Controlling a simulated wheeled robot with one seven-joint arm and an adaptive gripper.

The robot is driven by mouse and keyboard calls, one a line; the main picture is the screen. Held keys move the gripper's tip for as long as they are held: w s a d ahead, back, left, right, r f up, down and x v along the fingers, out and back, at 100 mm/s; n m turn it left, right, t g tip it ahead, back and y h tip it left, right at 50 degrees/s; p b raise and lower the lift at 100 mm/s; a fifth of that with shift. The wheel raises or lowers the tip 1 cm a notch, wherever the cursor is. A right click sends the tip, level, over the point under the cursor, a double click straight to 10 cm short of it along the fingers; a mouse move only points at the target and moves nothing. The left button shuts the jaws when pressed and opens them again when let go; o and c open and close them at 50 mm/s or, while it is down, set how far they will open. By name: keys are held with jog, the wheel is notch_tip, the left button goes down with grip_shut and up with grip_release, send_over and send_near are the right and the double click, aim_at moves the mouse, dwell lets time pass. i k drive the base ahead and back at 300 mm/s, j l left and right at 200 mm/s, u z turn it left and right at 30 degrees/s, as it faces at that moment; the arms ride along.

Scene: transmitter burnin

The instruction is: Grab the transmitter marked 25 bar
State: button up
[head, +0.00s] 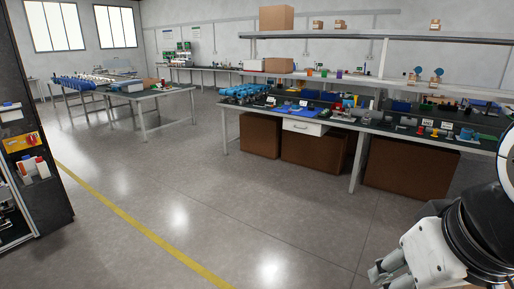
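No marking of 25 bar can be read at this distance, so I cannot tell which object is that transmitter. Small blue-and-tan devices (439,73) stand on the upper shelf at the right. Rows of blue items (75,83) lie on the far left table, and more blue items (240,90) lie at the left end of the long workbench. I cannot tell which of these are transmitters. My gripper (379,272) is at the lower right, over the floor and well apart from the benches. Its fingers are small and partly turned away, so its opening is unclear.
The long workbench (345,128) carries many small parts, and brown boxes (312,153) stand under it. The left table (160,93) stands further back. A dark cabinet (48,188) edges the left. The grey floor (230,200) between is clear, crossed by a yellow line (135,226).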

aim_at(250, 92)
jog(key=i+z, duration=0.25)
jog(key=i, duration=4.45)
jog(key=i+l+u, duration=0.1)
jog(key=i, duration=0.6)
jog(key=i+l+u, duration=0.1)
jog(key=i, duration=0.6)
jog(key=i+l+u, duration=0.2)
jog(key=i, duration=0.2)
jog(key=i+l+u, duration=0.2)
jog(key=i, duration=0.15)
jog(key=i+j, duration=0.35)
jog(key=j, duration=0.15)
jog(key=i+j, duration=0.35)
jog(key=j, duration=0.15)
jog(key=i+j, duration=0.3)
jog(key=j, duration=0.25)
